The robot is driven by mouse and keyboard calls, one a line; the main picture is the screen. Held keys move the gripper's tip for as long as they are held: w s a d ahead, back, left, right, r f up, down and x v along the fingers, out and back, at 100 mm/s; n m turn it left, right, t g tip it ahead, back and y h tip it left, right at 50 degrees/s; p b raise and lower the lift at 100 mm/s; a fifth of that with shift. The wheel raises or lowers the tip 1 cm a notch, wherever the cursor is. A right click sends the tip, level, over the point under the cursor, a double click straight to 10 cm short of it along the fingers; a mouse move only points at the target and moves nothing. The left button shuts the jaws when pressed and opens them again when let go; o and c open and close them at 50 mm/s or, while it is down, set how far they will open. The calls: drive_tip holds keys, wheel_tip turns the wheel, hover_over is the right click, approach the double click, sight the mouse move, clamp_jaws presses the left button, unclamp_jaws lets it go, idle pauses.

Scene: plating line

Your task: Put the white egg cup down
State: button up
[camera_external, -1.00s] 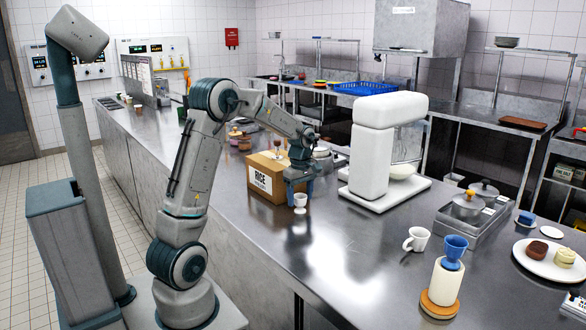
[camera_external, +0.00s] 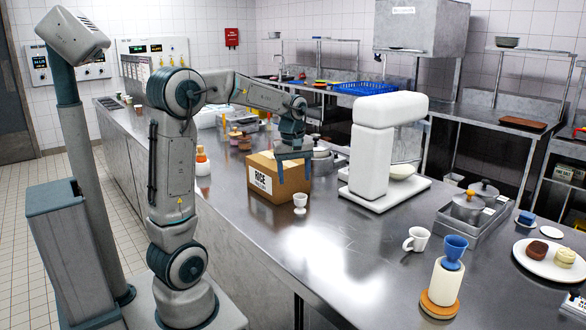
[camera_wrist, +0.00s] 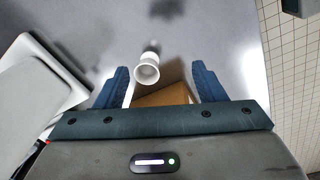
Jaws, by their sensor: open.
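The white egg cup (camera_external: 300,202) stands upright on the steel counter (camera_external: 345,245), just in front of the rice box. It also shows in the wrist view (camera_wrist: 147,70), ahead of and between the two blue fingers. My gripper (camera_external: 294,158) is open and empty, above the cup and apart from it. Its fingers also show in the wrist view (camera_wrist: 160,85), spread wide.
The cardboard rice box (camera_external: 262,180) is right behind the cup, below my gripper. A white stand mixer (camera_external: 371,160) stands to the right. A white mug (camera_external: 417,239) and a blue cup on a white cylinder (camera_external: 446,283) are nearer. The counter between is clear.

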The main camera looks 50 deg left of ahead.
drive_tip(key=s+d+f+m+t, duration=0.1)
drive_tip(key=s+d+f+m, duration=0.1)
drive_tip(key=s+m, duration=0.4)
drive_tip(key=s+d+f+m+t, duration=0.1)
drive_tip(key=s+d+f+m, duration=0.1)
drive_tip(key=s+d+m, duration=0.2)
drive_tip(key=s+m, duration=0.3)
drive_tip(key=s, duration=0.4)
drive_tip(key=shift+d+f, duration=0.2)
drive_tip(key=shift+f, duration=0.2)
drive_tip(key=shift+s, duration=0.1)
